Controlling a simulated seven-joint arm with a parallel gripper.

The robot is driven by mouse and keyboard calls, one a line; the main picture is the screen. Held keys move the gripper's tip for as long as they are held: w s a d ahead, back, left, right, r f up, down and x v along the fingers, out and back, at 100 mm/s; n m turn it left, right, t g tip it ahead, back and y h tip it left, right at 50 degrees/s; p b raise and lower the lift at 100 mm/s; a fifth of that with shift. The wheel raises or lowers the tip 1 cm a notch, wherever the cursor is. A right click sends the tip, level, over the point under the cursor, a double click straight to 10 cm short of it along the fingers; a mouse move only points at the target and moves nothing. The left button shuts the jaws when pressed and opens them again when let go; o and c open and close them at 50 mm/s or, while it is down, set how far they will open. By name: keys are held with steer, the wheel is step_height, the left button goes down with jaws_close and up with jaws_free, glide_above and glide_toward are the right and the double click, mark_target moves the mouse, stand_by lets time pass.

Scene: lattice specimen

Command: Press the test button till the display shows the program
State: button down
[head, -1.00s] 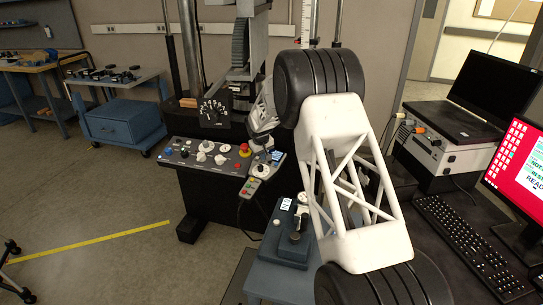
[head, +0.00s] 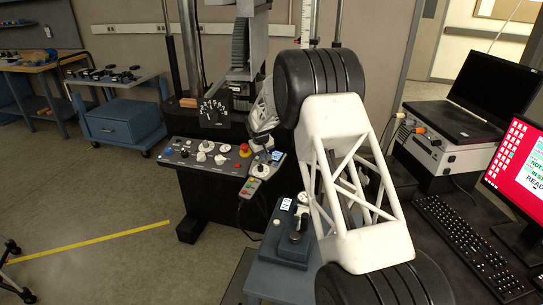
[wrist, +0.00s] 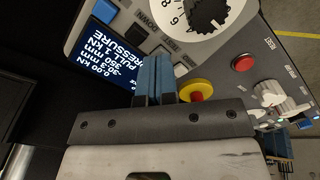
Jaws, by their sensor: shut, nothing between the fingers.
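The display (wrist: 116,58) is a small blue screen with white text, at upper left in the wrist view. It is turned on its side, and the words PULL and PRESSURE can be read with several values. A row of buttons with printed labels lies beside it on the grey control panel (wrist: 245,98). The label of the test button seems to be near my fingertips; the button itself is partly hidden by them. My gripper (wrist: 154,60) has its blue fingers shut and empty, close over the button row. I cannot tell whether they touch a button.
A black dial (wrist: 208,12), a yellow-and-red stop button (wrist: 197,91), a red button (wrist: 243,62) and a grey knob (wrist: 286,95) are close around my gripper. In the head view, a dark table with a keyboard (head: 460,240) and monitors is at right.

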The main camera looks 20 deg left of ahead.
steer(key=shift+v, duration=1.95)
steer(key=v, duration=0.2)
steer(key=shift+s+r, duration=0.1)
steer(key=shift+r, duration=0.15)
steer(key=shift+f, duration=0.1)
steer(key=shift+x, duration=2.15)
steer(key=shift+x, duration=1.5)
stand_by(0.5)
steer(key=shift+v, duration=2.45)
